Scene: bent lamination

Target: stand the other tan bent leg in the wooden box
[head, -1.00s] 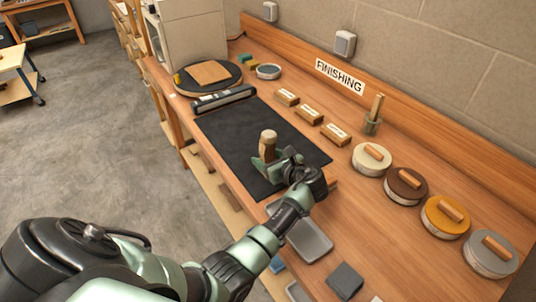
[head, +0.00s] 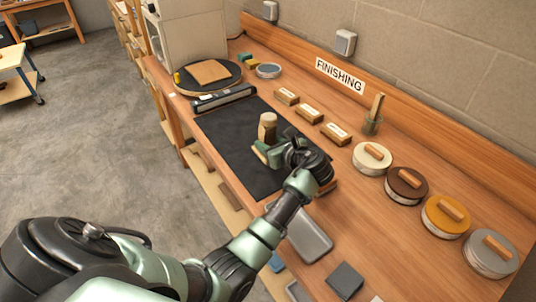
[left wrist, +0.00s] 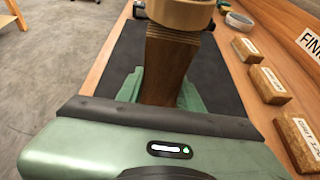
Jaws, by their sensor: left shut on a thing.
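My left gripper (head: 264,150) is shut on a wooden piece (head: 267,127) above the black mat (head: 225,135). In the left wrist view the piece (left wrist: 168,65) is brown, with a stepped, layered upper part and a pale, rounded top, standing up between the green fingers (left wrist: 160,92). Its lower end is hidden by the gripper. I cannot tell whether it is a bent leg. I make out no other tan bent leg and no wooden box in these views. My right gripper is not in view.
A row of round lidded tins (head: 405,186) and several labelled blocks (head: 309,113) line the wall side. A turntable with a tan sheet (head: 209,71) stands at the far end. A grey tray (head: 308,238) lies nearer. The mat's far part is clear.

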